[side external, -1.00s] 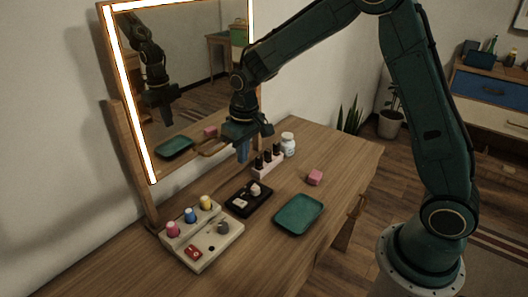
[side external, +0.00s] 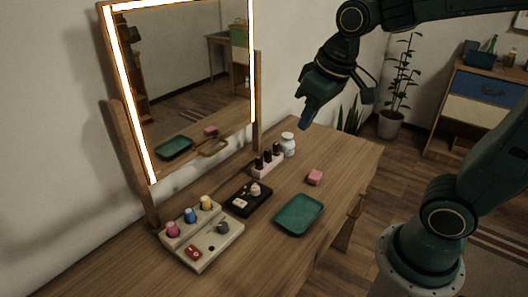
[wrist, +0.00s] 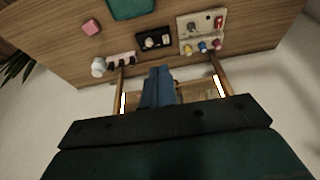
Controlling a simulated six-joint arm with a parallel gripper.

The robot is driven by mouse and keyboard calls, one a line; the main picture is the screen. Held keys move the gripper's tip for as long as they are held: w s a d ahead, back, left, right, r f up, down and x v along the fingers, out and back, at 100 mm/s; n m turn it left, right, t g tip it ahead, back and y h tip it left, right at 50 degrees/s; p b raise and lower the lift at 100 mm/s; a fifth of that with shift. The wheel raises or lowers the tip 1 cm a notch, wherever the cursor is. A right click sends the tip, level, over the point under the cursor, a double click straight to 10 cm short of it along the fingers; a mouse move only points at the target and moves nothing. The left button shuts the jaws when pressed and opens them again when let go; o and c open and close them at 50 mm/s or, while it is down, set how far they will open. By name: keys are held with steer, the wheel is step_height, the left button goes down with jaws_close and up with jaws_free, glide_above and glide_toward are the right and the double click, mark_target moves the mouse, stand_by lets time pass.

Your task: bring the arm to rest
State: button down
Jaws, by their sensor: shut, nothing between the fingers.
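My gripper (side external: 308,116) is up in the air above the far right part of the wooden table (side external: 338,150), apart from everything on it. Its blue fingers are together and hold nothing. In the wrist view the shut fingers (wrist: 158,88) are in the middle, with the table seen upside down beyond them. My arm reaches in from the right side of the side external view.
A lit mirror (side external: 185,80) stands at the table's back.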

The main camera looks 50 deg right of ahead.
steer(key=s+t, duration=0.1)
steer(key=s, duration=1)
steer(key=shift+r+t, duration=0.3)
steer(key=shift+w+d, duration=0.1)
stand_by(0.3)
